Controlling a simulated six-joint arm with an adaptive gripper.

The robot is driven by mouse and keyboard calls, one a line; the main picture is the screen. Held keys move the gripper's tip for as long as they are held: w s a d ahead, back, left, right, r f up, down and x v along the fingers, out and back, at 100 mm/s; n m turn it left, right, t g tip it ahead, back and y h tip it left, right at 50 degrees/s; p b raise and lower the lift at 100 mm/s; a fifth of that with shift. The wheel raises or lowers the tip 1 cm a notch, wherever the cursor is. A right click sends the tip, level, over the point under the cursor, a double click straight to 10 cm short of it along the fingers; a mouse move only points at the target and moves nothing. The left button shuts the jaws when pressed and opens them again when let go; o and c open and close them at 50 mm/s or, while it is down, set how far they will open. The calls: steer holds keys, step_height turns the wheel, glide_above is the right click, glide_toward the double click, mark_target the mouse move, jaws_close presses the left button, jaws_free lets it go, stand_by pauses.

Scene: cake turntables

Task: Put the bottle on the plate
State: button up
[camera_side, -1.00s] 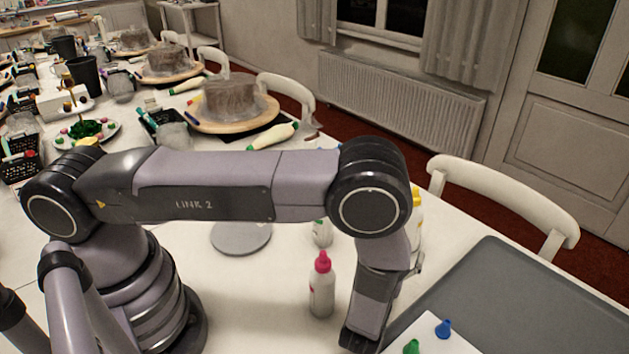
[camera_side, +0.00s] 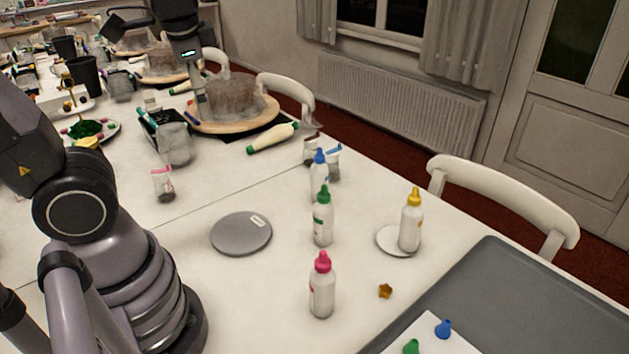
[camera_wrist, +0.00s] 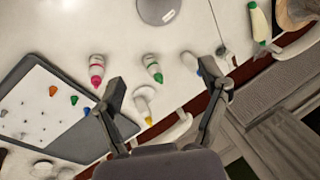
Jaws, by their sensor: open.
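A white bottle with a yellow cap (camera_side: 411,222) stands upright on a small white round plate (camera_side: 385,240) in the side view. The plate's rim shows to the bottle's left. In the wrist view, the yellow-capped bottle (camera_wrist: 146,106) appears between and beyond my fingers. Bottles with pink (camera_side: 322,288), green (camera_side: 323,218) and blue (camera_side: 319,178) caps stand on the table left of the plate. My gripper (camera_wrist: 168,90) is open and empty, with its fingers spread wide. In the side view my wrist is high at upper left, well away from the bottles; the fingertips are unclear there.
A grey round disc (camera_side: 241,233) lies on the table left of the bottles. A grey tray (camera_side: 500,290) with a white sheet and piping tips fills the lower right. A gold star (camera_side: 385,291) lies near the pink-capped bottle. Cakes on turntables stand farther back.

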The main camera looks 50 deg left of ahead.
steer(key=s+d+n+t+h, duration=0.1)
steer(key=s+d+r+n+t+h, duration=0.1)
steer(key=s, duration=0.1)
steer(key=s+r+n+t+h, duration=0.1)
steer(key=shift+s+d+r+t, duration=0.1)
steer(key=shift+s+d+t, duration=0.2)
steer(key=shift+d, duration=0.1)
